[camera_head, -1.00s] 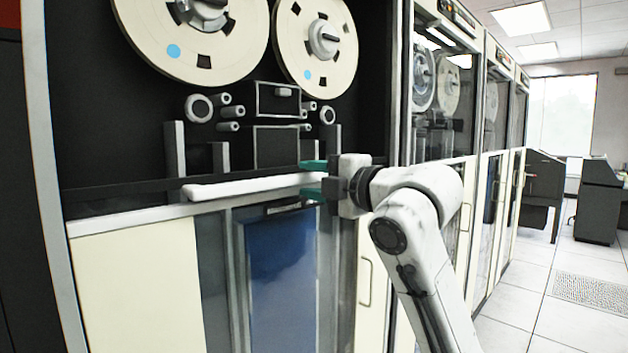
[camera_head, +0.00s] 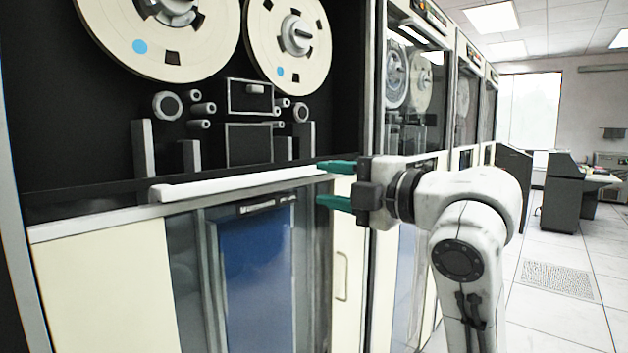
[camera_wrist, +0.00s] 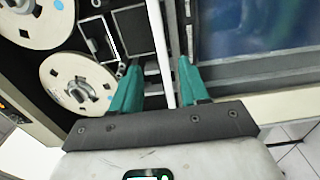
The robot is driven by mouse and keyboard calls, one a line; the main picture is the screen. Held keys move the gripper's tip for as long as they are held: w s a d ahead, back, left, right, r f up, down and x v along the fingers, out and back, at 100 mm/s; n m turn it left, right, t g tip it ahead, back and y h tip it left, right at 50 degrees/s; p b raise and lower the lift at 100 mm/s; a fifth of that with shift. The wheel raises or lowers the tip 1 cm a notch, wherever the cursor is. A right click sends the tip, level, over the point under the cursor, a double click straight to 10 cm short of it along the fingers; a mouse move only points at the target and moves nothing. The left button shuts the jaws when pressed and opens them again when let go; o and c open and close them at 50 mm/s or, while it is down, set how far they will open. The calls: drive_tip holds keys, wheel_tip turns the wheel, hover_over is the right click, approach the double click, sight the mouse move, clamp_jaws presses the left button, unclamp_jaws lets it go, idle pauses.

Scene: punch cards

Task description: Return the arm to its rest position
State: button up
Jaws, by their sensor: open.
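My gripper (camera_head: 336,184) has two teal fingers held apart, one above the other in the head view. It points left at the front of a tape cabinet. The long white bar (camera_head: 235,182) lies along the ledge of the cabinet, and its right end is near the upper fingertip. In the wrist view my gripper (camera_wrist: 158,85) is open, with the white bar (camera_wrist: 158,40) seen between and beyond the fingers. I cannot tell whether a finger touches the bar. My arm reaches in from the lower right.
The cabinet carries two tape reels (camera_head: 287,38) above and a blue glass panel (camera_head: 265,265) below. More tape cabinets (camera_head: 413,70) run back to the right. Dark desks (camera_head: 572,195) stand farther off. The tiled floor (camera_head: 545,320) at the lower right is clear.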

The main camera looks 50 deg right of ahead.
drive_tip(key=shift+s, duration=0.3)
drive_tip(key=shift+f, duration=0.1)
idle(0.3)
drive_tip(key=s+a+f+m+g, duration=0.1)
drive_tip(key=a+f+m+g, duration=0.3)
drive_tip(key=f, duration=0.9)
drive_tip(key=a+f+m+g, duration=0.25)
drive_tip(key=f+m, duration=0.25)
drive_tip(key=f, duration=0.9)
drive_tip(key=s+a+f+m+g, duration=0.15)
drive_tip(key=a+f+m, duration=0.3)
drive_tip(key=f, duration=0.85)
drive_tip(key=s+a+f+m+g, duration=0.1)
drive_tip(key=s+f+m+g, duration=0.3)
drive_tip(key=s+f, duration=0.6)
drive_tip(key=s+a+f+m+g, duration=0.1)
drive_tip(key=s+a+f+g, duration=0.1)
drive_tip(key=s+f+g, duration=0.55)
drive_tip(key=s+r+t+p, duration=0.1)
drive_tip(key=s+r+p, duration=0.1)
drive_tip(key=r+p, duration=0.6)
drive_tip(key=s+r+t+p, duration=0.1)
drive_tip(key=s+r+p, duration=0.1)
drive_tip(key=r+p, duration=0.7)
drive_tip(key=shift+d+h+p, duration=0.3)
drive_tip(key=shift+h+p, duration=0.1)
drive_tip(key=shift+p, duration=0.05)
